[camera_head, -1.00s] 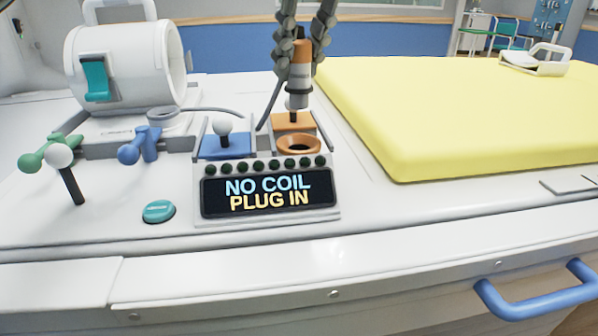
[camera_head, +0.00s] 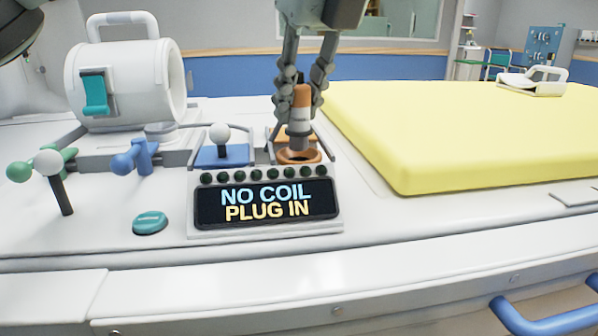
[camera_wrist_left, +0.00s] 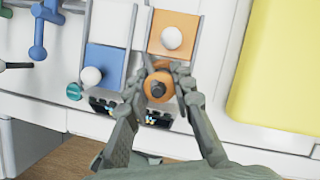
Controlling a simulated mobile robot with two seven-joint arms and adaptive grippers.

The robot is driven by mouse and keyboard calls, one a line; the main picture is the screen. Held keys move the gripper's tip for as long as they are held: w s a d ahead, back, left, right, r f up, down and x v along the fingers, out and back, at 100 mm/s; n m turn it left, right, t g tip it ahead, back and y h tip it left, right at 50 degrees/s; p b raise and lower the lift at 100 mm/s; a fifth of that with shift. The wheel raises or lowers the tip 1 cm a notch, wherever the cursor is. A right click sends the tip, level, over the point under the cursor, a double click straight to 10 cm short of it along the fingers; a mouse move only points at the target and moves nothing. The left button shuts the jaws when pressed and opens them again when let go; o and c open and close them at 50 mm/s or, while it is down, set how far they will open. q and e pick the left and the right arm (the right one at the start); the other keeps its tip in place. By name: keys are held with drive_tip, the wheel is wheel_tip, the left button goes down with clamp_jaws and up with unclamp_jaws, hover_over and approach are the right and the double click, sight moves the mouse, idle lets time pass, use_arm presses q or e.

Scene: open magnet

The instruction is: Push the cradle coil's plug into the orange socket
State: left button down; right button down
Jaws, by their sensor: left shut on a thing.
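The plug (camera_head: 300,116), with an orange top, a pale band and a grey lower part, is upright between the fingers of my left gripper (camera_head: 301,93). The gripper is shut on it. Its lower end is at the orange socket ring (camera_head: 284,157); I cannot tell how deep it sits. In the left wrist view the plug (camera_wrist_left: 157,90) shows from above between both fingers (camera_wrist_left: 159,87), covering most of the socket. The display (camera_head: 265,205) reads "NO COIL PLUG IN". My right gripper is not in view.
A blue slider with a white knob (camera_head: 220,134) is left of the socket. An orange slider with a white knob (camera_wrist_left: 172,37) is behind it. A white cylinder with a teal latch (camera_head: 125,82) stands at the left. Blue (camera_head: 137,157) and green levers are nearby. A yellow mattress (camera_head: 460,135) is right.

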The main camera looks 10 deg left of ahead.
sight(299, 122)
use_arm(q)
drive_tip(key=shift+f+b, duration=1.4)
drive_tip(key=shift+f, duration=0.2)
drive_tip(key=c, duration=1.2)
unclamp_jaws()
drive_tip(key=v, duration=1.2)
